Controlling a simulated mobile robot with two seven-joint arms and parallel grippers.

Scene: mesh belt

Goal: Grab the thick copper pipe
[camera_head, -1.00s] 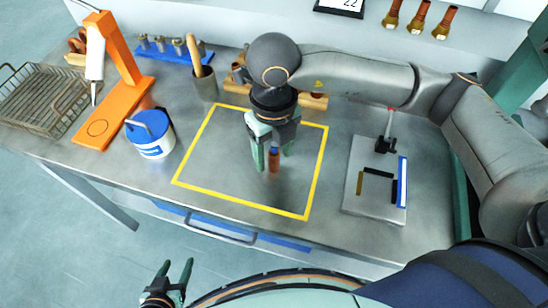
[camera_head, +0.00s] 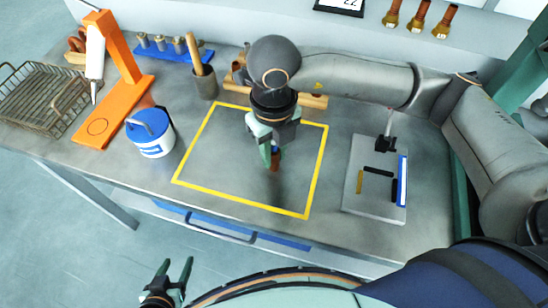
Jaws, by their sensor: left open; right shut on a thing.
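My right gripper (camera_head: 273,158) is over the yellow-outlined area of the table. It is shut on a short copper pipe (camera_head: 274,163), which stands upright between its fingertips. The pipe's upper part looks dark and most of it is hidden by the fingers. I cannot tell whether it touches the table. My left gripper (camera_head: 178,271) is open and empty, low in front of the table at the bottom of the view.
The yellow outline (camera_head: 242,207) frames clear metal tabletop. A blue-and-white tub (camera_head: 152,145), an orange stand (camera_head: 127,65) and a wire basket (camera_head: 35,100) are on the left. A grey plate with a fixture (camera_head: 375,205) lies on the right. Several copper fittings stand on the back ledge.

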